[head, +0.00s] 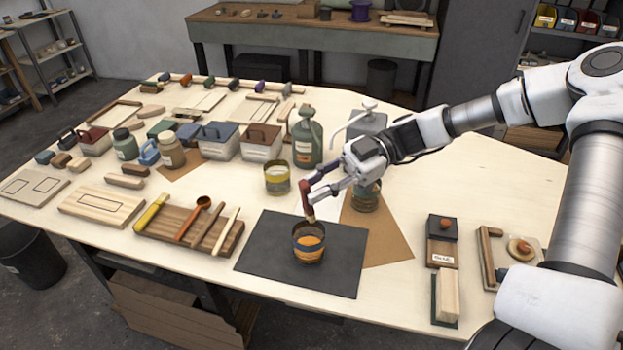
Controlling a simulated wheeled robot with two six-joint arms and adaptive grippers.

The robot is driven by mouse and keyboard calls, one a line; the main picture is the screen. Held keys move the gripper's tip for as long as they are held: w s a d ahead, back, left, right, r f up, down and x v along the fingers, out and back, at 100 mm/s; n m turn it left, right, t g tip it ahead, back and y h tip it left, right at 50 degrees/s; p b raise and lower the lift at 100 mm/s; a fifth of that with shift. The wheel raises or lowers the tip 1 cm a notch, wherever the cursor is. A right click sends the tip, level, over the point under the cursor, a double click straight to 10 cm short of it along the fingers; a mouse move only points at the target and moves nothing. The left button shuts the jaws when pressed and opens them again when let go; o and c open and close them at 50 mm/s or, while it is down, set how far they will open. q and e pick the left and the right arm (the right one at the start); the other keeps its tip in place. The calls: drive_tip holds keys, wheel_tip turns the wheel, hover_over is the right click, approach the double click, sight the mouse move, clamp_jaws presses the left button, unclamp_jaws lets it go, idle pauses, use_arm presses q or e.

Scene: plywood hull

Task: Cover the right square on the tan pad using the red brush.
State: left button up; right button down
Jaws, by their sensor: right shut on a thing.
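My right gripper (318,191) is shut on the dark red handle of a brush (306,200). The brush points down, with its tip just above the mouth of a banded cup (309,256) that shows orange inside. Whether the tip touches the contents cannot be told. The cup stands on a dark grey mat (262,262). A light tan board (14,197) with two outlined squares lies at the table's far left, well away from the brush; I take it as the tan pad. Both squares look bare, the right one included. My left gripper is not in view.
A brown rack (222,247) with several tools lies left of the mat. Another board (75,207) with one outlined rectangle lies beside the pad. A yellow-banded cup (277,179) and a green jug (308,141) stand behind the mat.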

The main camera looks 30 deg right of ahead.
drive_tip(key=shift+s+a+f+b, duration=0.15)
drive_tip(key=shift+s+a+f, duration=0.05)
drive_tip(key=shift+a+f, duration=0.35)
drive_tip(key=shift+s+a+f+b, duration=0.15)
drive_tip(key=shift+a+f, duration=0.25)
drive_tip(key=shift+f, duration=0.2)
drive_tip(key=f+b, duration=0.2)
drive_tip(key=b, duration=0.1)
drive_tip(key=w+d+f+b, duration=0.1)
drive_tip(key=f+b, duration=0.2)
drive_tip(key=b, duration=0.1)
drive_tip(key=d+f+b, duration=0.1)
drive_tip(key=f+b, duration=0.2)
drive_tip(key=shift+w+f+b, duration=0.2)
drive_tip(key=shift+f+b, duration=0.05)
drive_tip(key=shift+b, duration=0.05)
wheel_tip(320, 180, up, 8)
drive_tip(key=s+a+p, duration=0.1)
drive_tip(key=a+p, duration=0.1)
drive_tip(key=p, duration=0.2)
drive_tip(key=shift+s, duration=0.35)
drive_tip(key=shift+r, duration=0.1)
idle(0.4)
